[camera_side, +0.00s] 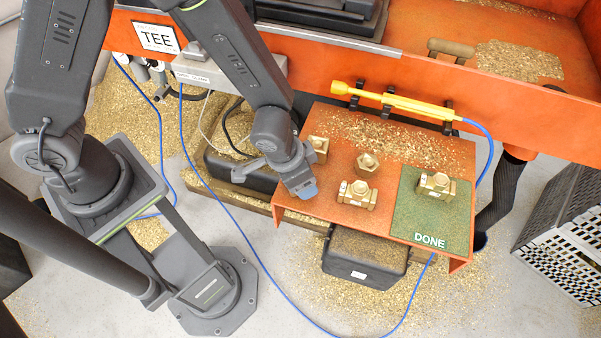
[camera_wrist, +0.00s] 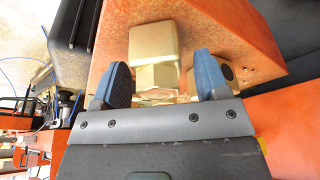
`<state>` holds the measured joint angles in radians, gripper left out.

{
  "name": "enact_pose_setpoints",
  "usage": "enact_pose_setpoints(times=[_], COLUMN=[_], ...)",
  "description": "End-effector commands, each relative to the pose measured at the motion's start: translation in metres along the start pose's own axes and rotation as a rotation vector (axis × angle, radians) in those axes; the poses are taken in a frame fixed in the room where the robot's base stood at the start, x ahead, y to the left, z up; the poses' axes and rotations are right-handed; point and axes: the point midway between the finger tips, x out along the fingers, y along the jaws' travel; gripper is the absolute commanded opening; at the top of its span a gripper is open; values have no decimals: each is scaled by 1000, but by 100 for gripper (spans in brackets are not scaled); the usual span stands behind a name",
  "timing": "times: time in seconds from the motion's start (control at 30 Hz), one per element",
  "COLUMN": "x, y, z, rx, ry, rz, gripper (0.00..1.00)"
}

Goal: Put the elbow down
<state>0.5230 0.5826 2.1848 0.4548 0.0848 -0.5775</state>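My gripper (camera_side: 300,186) is low over the left end of the orange work table (camera_side: 290,208) in the side view. In the wrist view its blue-tipped fingers (camera_wrist: 164,82) stand apart. Brass shows between and beyond them: a blocky brass piece (camera_wrist: 155,62) with a pale band, and a brass face with a dark hole partly behind the right finger. I cannot tell if the fingers touch the brass. In the side view a brass fitting (camera_side: 318,148) stands just beyond my gripper at the table's left end. Which fitting is the elbow is not clear.
An upright brass fitting (camera_side: 367,163) and a labelled brass fitting (camera_side: 357,194) stand mid-table. Another labelled fitting (camera_side: 435,184) sits on the green DONE mat (camera_side: 429,225), whose front part is bare. A yellow tool (camera_side: 405,103) hangs behind. Brass chips cover the table's back.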

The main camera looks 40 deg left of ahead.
Motion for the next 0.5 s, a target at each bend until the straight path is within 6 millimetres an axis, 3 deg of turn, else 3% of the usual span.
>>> enact_pose_setpoints(times=[0.3, 0.5], x=[-4, -34], y=[0, 0], z=[-1, -2], rx=[-1, -2], ry=[1, 5], rz=[0, 1], gripper=[68, 68])
